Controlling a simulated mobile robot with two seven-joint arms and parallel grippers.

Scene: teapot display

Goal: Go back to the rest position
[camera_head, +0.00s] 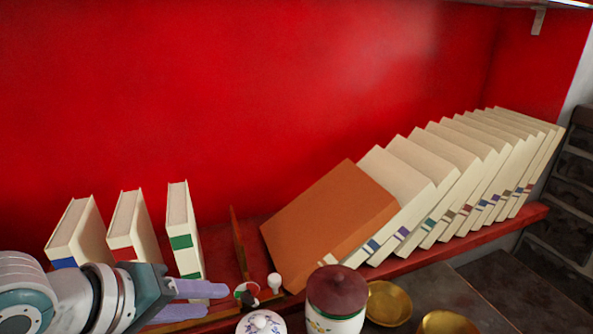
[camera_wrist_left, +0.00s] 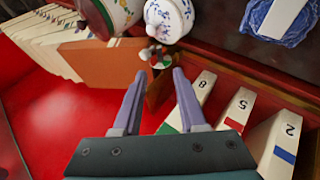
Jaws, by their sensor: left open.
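My left gripper (camera_head: 216,299) comes in from the lower left in the head view, in front of the shelf with the books. Its two lilac fingers are apart, and nothing shows between them. In the left wrist view the gripper (camera_wrist_left: 159,74) also shows open and empty. A small figurine with a white round top (camera_head: 247,294) is just beyond the fingertips; I cannot tell the exact gap. My right gripper is in neither view.
Three upright books, with a green-labelled one (camera_head: 183,220) nearest, stand beside the gripper. An orange book (camera_head: 335,222) and several cream books lean rightward. A dark-lidded jar (camera_head: 336,292), a flowered white pot (camera_head: 262,322) and a brass bowl (camera_head: 389,303) stand in front.

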